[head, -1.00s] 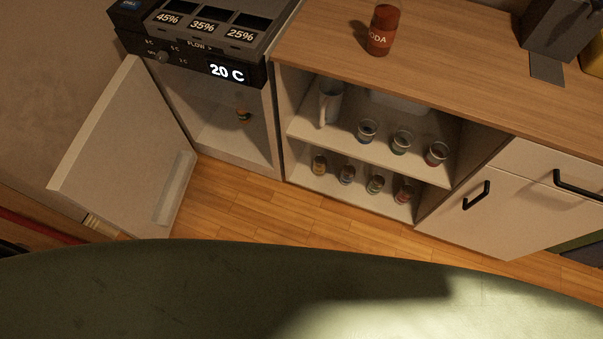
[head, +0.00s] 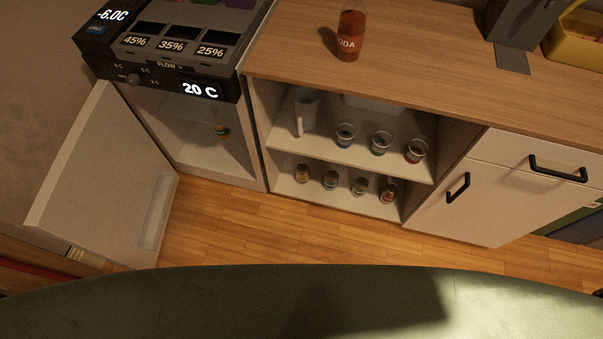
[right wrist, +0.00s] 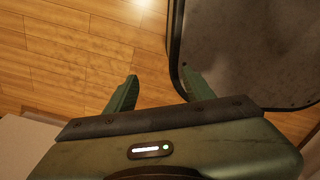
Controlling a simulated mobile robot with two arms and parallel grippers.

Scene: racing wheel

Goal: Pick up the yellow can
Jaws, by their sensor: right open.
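A small yellowish can (head: 302,173) stands at the left end of a row on the lower shelf of the open cabinet in the head view. Another small can with orange and dark parts (head: 221,130) is inside the open compartment under the dispenser. Both are small and dim, so I cannot tell for sure which is the yellow can. My right gripper (right wrist: 160,86) shows in the right wrist view, open and empty above the wood floor, with no can near it. My left gripper is not in view.
An open door (head: 105,180) stands out at the left. A red soda bottle (head: 351,40) and a yellow container (head: 580,40) stand on the counter. A dark-edged grey panel (right wrist: 245,45) is beside my right gripper.

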